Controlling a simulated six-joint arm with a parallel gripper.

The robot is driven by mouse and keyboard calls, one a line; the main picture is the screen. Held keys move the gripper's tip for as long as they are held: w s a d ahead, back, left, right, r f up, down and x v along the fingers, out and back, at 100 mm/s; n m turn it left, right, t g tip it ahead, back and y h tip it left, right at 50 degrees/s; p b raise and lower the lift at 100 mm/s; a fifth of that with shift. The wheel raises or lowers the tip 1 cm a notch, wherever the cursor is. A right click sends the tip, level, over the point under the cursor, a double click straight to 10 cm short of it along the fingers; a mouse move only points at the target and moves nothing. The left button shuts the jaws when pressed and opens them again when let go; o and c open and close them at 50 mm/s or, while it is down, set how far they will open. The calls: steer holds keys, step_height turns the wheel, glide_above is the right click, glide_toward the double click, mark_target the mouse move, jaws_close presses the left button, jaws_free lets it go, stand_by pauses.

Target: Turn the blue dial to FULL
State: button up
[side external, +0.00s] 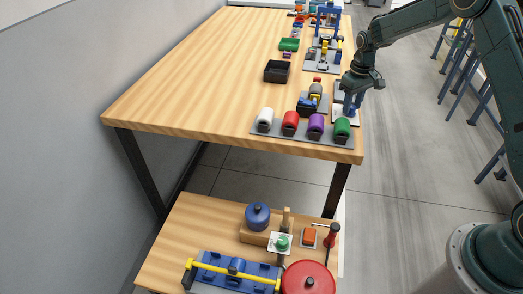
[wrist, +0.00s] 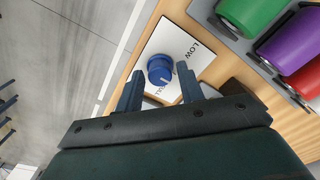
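The blue dial (wrist: 160,70) is a round knob on a white plate (wrist: 178,38) in the wrist view. The plate shows the word LOW on one side and a partly hidden word near my fingers. My gripper (wrist: 158,82) is open, with one finger on each side of the dial's near part and gaps showing between. In the side view my gripper (side external: 354,98) is low over the plate at the table's right edge, and the dial (side external: 349,111) is partly hidden by it. The dial's pointer direction is hard to tell.
A rack with white, red, purple and green rollers (side external: 341,128) stands close beside the plate. A dark bin (side external: 277,71) and a green tray (side external: 289,44) sit farther back. The table's left part is clear. A lower table (side external: 172,250) holds several other things.

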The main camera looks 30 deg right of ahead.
steer(key=c, duration=0.7)
steer(key=shift+m, duration=0.5)
steer(key=m, duration=1.1)
steer(key=o, duration=1)
